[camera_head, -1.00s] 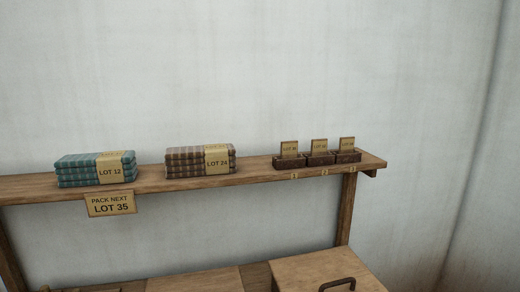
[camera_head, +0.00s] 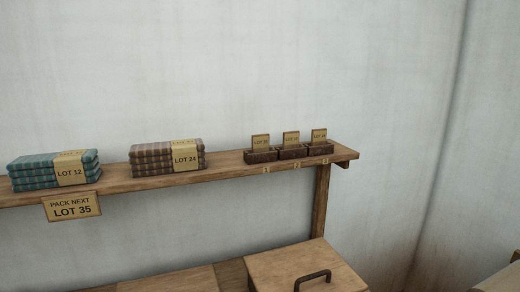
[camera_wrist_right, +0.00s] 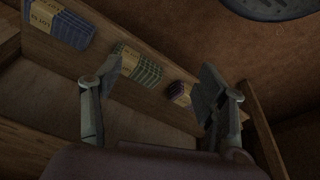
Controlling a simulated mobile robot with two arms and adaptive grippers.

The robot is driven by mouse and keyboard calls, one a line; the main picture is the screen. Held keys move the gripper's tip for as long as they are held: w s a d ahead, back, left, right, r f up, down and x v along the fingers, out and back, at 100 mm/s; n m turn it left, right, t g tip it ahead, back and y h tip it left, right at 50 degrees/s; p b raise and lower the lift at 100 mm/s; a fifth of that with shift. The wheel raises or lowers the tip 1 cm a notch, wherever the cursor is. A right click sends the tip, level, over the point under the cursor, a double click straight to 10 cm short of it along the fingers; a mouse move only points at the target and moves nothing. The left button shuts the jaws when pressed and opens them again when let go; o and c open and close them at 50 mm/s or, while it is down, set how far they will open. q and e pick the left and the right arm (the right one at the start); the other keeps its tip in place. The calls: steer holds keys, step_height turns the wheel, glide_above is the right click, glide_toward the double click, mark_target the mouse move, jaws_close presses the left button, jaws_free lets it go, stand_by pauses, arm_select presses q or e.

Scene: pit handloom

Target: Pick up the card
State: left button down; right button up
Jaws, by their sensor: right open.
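Three small tan cards stand upright in a row of dark wooden holders at the right end of the shelf: the left card (camera_head: 260,141), the middle card (camera_head: 291,139) and the right card (camera_head: 319,136). Each card bears a lot number too small to read surely. A sign (camera_head: 72,207) on the shelf front reads "PACK NEXT LOT 35". My right gripper (camera_wrist_right: 160,72) is open and empty in the right wrist view. A small dark reddish thing with a tan patch (camera_wrist_right: 180,93) shows beyond its fingers; I cannot tell what it is. My left gripper is not in view.
On the shelf (camera_head: 225,163) are a teal cloth stack (camera_head: 35,172) marked LOT 12 and a brown plaid stack (camera_head: 155,158) marked LOT 24. Below is a wooden lid (camera_head: 295,266) with a dark handle (camera_head: 312,278). The wall behind is bare.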

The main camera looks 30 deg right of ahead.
steer(key=w+r+n+t, duration=0.1)
steer(key=w+r+n, duration=0.15)
steer(key=r, duration=0.65)
steer(key=w+r+n+t, duration=0.15)
steer(key=w+r, duration=0.25)
steer(key=r, duration=0.5)
steer(key=w+d+r+n+t, duration=0.1)
steer(key=w+r+n+t, duration=0.2)
steer(key=w+r+n, duration=0.45)
steer(key=n+t+h, duration=0.4)
steer(key=n+t, duration=0.5)
steer(key=n, duration=1.1)
glide_toward(261, 142)
steer(key=shift+m+g, duration=0.25)
steer(key=p+x, duration=0.2)
steer(key=x, duration=0.3)
steer(key=shift+w+a+r, duration=0.15)
steer(key=shift+r, duration=0.1)
steer(key=x, duration=0.2)
steer(key=p+x, duration=0.1)
steer(key=x, duration=0.1)
steer(key=shift+w+d+r+p, duration=0.1)
steer(key=shift+w+d+p, duration=0.2)
steer(key=shift+w, duration=0.35)
steer(key=shift+s, duration=0.1)
steer(key=shift+c, duration=0.6)
